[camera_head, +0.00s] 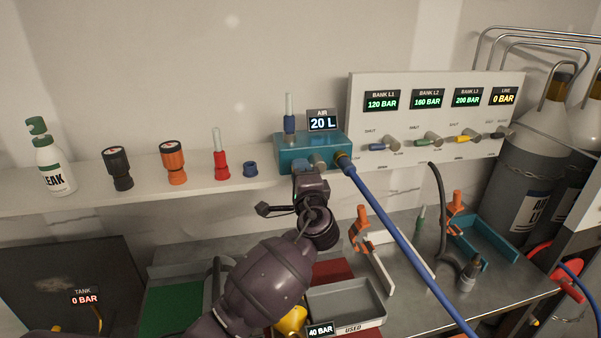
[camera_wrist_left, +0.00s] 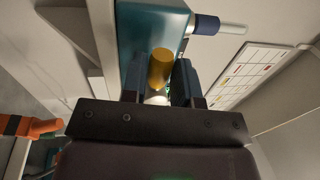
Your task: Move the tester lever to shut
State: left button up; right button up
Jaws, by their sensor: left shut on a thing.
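The tester is a teal block (camera_head: 290,153) on the back shelf, with an "AIR 20 L" display (camera_head: 322,121) above it. The block (camera_wrist_left: 136,38) fills the upper middle of the left wrist view. A rounded yellow-orange handle (camera_wrist_left: 161,66), which looks like the tester lever, stands between the fingers. My left gripper (camera_head: 309,172) is at the front of the tester, its fingers (camera_wrist_left: 159,86) shut on this handle. In the head view the gripper hides the handle, so the lever's setting cannot be read. My right gripper is not in view.
A blue hose (camera_head: 398,238) runs from the tester's right end down across the bench. A white valve panel (camera_head: 432,108) stands to the right. Caps and a leak bottle (camera_head: 51,165) line the shelf on the left. A grey "USED" tray (camera_head: 345,304) lies below my arm.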

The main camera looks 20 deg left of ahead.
pick_arm(q)
jog(key=o, duration=0.9)
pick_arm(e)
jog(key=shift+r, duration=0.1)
pick_arm(q)
jog(key=b+v, duration=0.2)
jog(key=v, duration=0.9)
jog(key=shift+w, duration=0.1)
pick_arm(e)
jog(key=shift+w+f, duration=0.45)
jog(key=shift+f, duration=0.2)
